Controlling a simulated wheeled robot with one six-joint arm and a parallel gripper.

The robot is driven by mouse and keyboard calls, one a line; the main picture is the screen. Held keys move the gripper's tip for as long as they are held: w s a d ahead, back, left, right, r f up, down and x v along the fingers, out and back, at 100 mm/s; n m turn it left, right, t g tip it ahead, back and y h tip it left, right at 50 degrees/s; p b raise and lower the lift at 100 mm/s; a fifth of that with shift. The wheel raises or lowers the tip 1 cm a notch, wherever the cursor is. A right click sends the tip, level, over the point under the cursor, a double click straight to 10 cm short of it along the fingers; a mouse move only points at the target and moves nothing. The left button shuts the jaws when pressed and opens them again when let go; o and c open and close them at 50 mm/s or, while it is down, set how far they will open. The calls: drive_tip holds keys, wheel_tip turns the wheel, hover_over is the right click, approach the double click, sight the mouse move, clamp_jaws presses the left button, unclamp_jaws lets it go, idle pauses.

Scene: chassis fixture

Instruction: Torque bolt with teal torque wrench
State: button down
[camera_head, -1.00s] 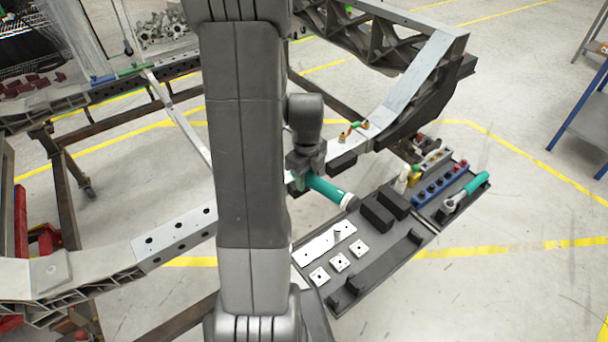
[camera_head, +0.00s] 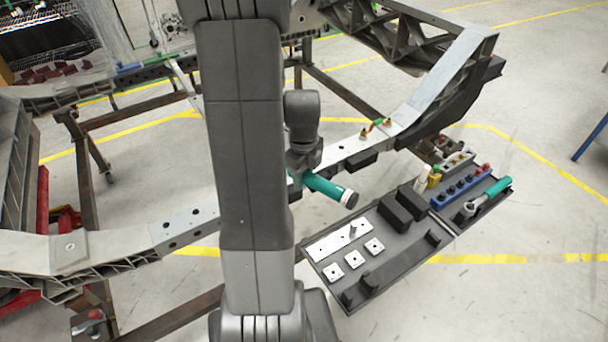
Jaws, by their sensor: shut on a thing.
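My gripper (camera_head: 301,172) is shut on a teal tool with a white ring and a dark end cap (camera_head: 328,187), which looks like the teal torque wrench. It holds the tool tilted down to the right, in front of the chassis rail (camera_head: 340,147). My arm hides the tool's far end. Another teal-handled wrench (camera_head: 485,198) with a metal head lies on the right part of the tray. Small brass-coloured fittings, one with a green part (camera_head: 376,125), stand on the rail to the right. I cannot tell which bolt is meant.
A dark tray (camera_head: 400,268) sits below right, with white plates (camera_head: 338,240), black blocks (camera_head: 402,208) and a blue socket holder (camera_head: 461,187). The chassis frame (camera_head: 188,228) runs behind my arm. Open floor lies to the right.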

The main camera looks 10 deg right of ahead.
wheel_tip(320, 180, down, 5)
drive_tip(key=b, duration=0.3)
drive_tip(key=shift+f+b, duration=0.2)
drive_tip(key=shift+b, duration=0.2)
drive_tip(key=shift+s+d, duration=0.1)
drive_tip(key=shift+f+b, duration=0.8)
drive_tip(key=shift+f, duration=0.2)
idle(0.4)
drive_tip(key=shift+s+f, duration=0.1)
drive_tip(key=shift+s, duration=0.1)
drive_tip(key=shift+s+a+m, duration=0.3)
drive_tip(key=shift+s+a, duration=0.1)
drive_tip(key=shift+a, duration=0.25)
drive_tip(key=shift+s+a, duration=0.1)
idle(0.4)
